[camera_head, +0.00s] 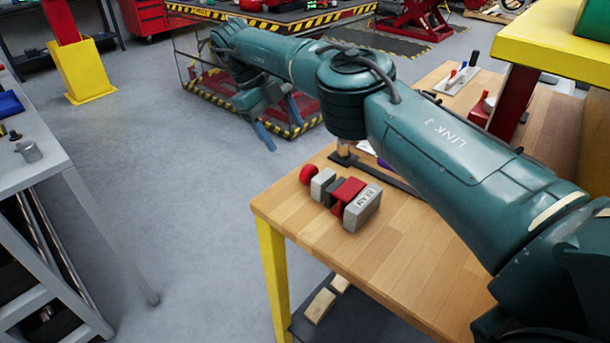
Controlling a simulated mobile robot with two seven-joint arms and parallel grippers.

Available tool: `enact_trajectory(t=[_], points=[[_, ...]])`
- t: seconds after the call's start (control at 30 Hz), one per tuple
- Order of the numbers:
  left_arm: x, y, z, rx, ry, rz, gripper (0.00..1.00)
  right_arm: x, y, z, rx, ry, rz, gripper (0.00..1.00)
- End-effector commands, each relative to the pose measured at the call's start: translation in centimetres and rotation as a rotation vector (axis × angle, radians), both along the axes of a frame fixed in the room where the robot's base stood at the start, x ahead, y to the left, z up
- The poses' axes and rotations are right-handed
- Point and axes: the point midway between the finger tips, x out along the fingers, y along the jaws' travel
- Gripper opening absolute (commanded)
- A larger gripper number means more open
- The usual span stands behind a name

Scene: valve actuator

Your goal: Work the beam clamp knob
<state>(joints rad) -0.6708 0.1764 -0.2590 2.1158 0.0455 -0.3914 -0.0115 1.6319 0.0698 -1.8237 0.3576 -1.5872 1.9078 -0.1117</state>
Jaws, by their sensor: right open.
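The device that looks like the beam clamp (349,190) lies near the left corner of the wooden workbench (385,262). It has grey blocks and a red middle part. A round red knob (308,174) sits at its left end. My right arm reaches in from the right, over the bench and past its far side. My right gripper (278,123) is open and empty beyond the bench, up and left of the clamp and well apart from it. Its blue-grey fingers point down. My left gripper is not in view.
A dark flat bar (390,177) lies behind the clamp, partly hidden by my arm. A grey table (45,165) stands at left, with open floor between. A striped lift table (200,85) stands behind my gripper. A yellow shelf (550,45) rises at upper right.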

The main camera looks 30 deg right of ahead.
Motion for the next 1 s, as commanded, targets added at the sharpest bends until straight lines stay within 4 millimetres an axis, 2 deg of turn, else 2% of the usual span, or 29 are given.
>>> enact_trajectory(t=[0.03,0.1,0.17,0.6,0.8,1.0], points=[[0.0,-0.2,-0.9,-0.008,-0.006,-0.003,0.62,-0.1,-0.3,-1.0,0.001,0.000,0.002,0.67],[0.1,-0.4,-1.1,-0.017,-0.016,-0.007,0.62,-0.4,-0.4,-1.5,0.001,0.000,0.002,0.67],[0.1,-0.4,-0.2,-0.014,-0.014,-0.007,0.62,-0.7,-0.8,-1.8,0.000,0.004,0.002,0.67],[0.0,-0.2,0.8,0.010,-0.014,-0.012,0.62,-2.9,-3.3,-8.8,0.002,0.002,0.001,0.67],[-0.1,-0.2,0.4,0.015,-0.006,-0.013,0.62,-3.2,-3.8,-10.1,0.002,0.000,0.000,0.67],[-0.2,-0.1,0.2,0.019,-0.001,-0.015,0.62,-3.2,-3.8,-10.3,0.002,0.000,0.001,0.67]])
